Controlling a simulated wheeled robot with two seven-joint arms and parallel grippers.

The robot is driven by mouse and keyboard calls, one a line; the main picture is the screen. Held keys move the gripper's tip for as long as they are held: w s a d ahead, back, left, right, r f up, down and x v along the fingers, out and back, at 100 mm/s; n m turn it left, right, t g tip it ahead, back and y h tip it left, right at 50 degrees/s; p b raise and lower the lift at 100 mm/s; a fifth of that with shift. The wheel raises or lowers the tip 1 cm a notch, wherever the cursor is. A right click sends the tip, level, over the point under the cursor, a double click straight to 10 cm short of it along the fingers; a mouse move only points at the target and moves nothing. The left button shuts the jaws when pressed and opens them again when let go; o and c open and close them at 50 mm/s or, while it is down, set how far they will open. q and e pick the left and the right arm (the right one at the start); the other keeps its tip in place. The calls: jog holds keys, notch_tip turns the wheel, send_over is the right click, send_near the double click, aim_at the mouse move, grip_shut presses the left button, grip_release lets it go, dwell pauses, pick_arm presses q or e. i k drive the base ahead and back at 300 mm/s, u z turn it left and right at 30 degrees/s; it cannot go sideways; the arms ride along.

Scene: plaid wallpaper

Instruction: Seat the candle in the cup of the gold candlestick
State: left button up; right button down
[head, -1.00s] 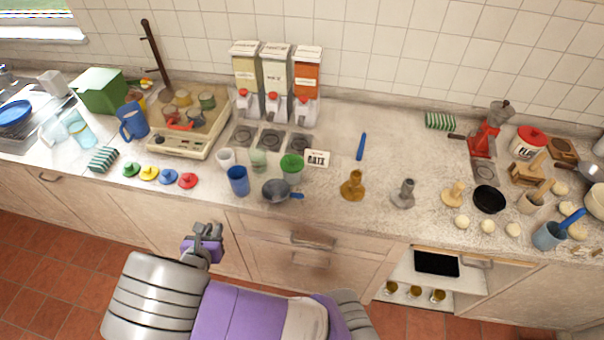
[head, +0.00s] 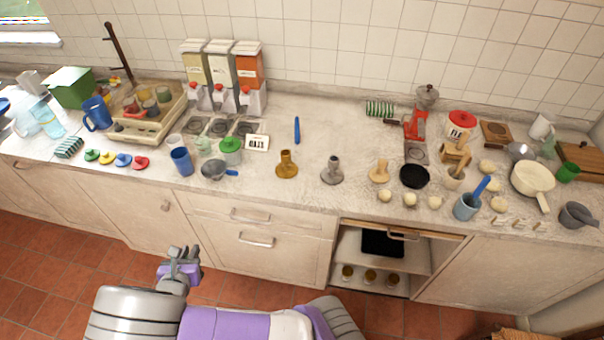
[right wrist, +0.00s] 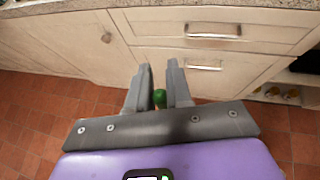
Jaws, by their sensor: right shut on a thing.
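The gold candlestick (head: 286,163) stands upright on the counter, its cup apparently empty. A slim blue stick (head: 297,130), candle-like, lies on the counter behind it. My right gripper (head: 180,262) is below and in front of the counter edge, at the lower left of the head view. In the right wrist view its two fingers (right wrist: 159,92) are shut on a small green thing (right wrist: 160,98), seen end-on. I cannot tell whether this is the candle; it is not distinguishable in the head view. My left gripper is not in view.
A grey candlestick (head: 332,170) and a wooden one (head: 380,172) stand to the right of the gold one. A grey pan (head: 214,169) and a sign card (head: 257,142) are to its left. A black bowl (head: 414,176) stands farther right. Counter around the blue stick is clear.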

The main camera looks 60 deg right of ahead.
aim_at(286, 160)
jog(key=k, duration=0.3)
jog(key=z, duration=0.8)
